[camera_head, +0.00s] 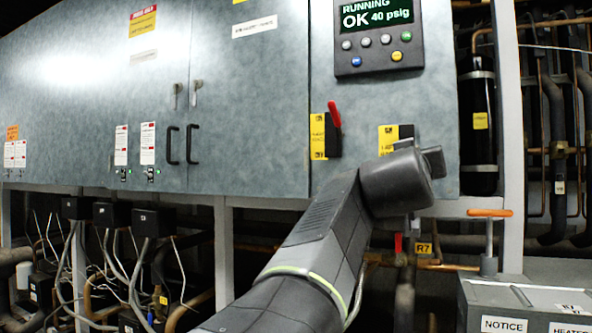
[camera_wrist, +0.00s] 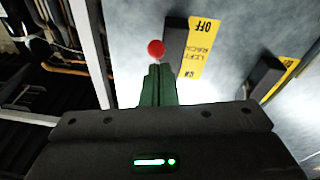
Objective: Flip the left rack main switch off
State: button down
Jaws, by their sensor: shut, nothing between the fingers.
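The left rack switch (camera_wrist: 174,48) is a dark box beside a yellow label reading LEFT RACK, with OFF and ON at its ends, in the wrist view. A red knob (camera_wrist: 156,48) shows beside the box, just past my gripper (camera_wrist: 157,72). My gripper's green fingers are shut and empty; I cannot tell whether they touch the knob. The wrist view looks turned over relative to the head view. In the head view this appears to be the right-hand switch (camera_head: 406,132), partly hidden by my arm; its handle and my fingertips are hidden there.
A second switch (camera_head: 327,140) with its red handle raised is to the left; its box also shows in the wrist view (camera_wrist: 264,74). A display (camera_head: 378,38) reads RUNNING OK 40 psig above. An orange T-handle (camera_head: 490,213), pipes and a grey box (camera_head: 525,290) are lower right.

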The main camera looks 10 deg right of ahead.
jog(key=shift+w+d+f+b, duration=0.1)
jog(key=shift+w+f+b, duration=0.05)
jog(key=shift+f+b, duration=0.35)
dwell(0.3)
